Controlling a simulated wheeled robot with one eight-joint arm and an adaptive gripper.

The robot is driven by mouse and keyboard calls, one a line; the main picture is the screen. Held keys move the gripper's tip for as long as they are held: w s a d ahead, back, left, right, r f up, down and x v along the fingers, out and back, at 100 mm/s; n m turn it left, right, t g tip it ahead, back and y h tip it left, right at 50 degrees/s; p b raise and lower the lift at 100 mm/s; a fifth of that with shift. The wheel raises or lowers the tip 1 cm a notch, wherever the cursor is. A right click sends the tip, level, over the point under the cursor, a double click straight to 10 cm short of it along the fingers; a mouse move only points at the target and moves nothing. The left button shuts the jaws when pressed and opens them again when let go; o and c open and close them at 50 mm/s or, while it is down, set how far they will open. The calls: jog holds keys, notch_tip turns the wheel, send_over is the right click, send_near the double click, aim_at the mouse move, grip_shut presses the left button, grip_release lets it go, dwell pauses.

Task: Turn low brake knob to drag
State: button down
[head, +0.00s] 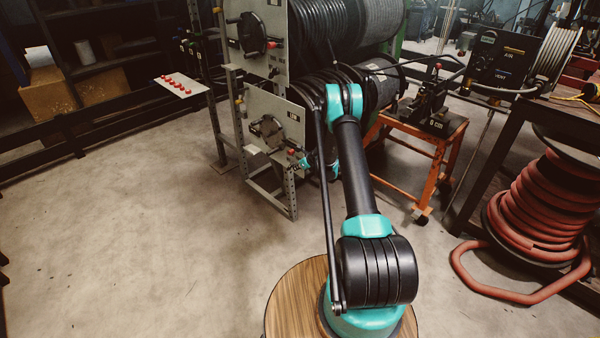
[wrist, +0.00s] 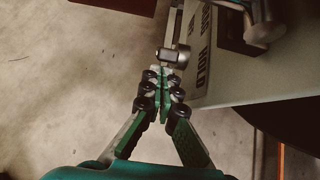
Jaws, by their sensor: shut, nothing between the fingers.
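The lower reel's grey panel (head: 290,112) carries a dark round hub and a small red piece at its right edge. My gripper (head: 305,162) is at the panel's lower right edge in the head view, small and partly hidden by my arm. In the wrist view my gripper (wrist: 161,78) is shut and empty. Its fingertips are right at a short metal cylinder (wrist: 174,56), which seems part of the low brake knob; I cannot tell whether they touch. The labelled panel (wrist: 225,75) beside it reads "HOLD"; the other lettering is unclear. The knob's setting cannot be told.
A second panel (head: 262,30) with its reel stands above the lower one. An orange cart (head: 438,155) stands right of the rack, and a red hose coil (head: 540,205) farther right. A small tray with red pieces (head: 181,84) is at left. The floor (head: 130,210) at left is clear.

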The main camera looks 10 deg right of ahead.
jog(key=shift+w+a+r, duration=0.1)
dwell(0.3)
jog(key=shift+w+a+r+g+h, duration=0.15)
jog(key=shift+w+r+g+h, duration=0.15)
jog(key=shift+r+g+h, duration=0.35)
jog(key=shift+f, duration=0.15)
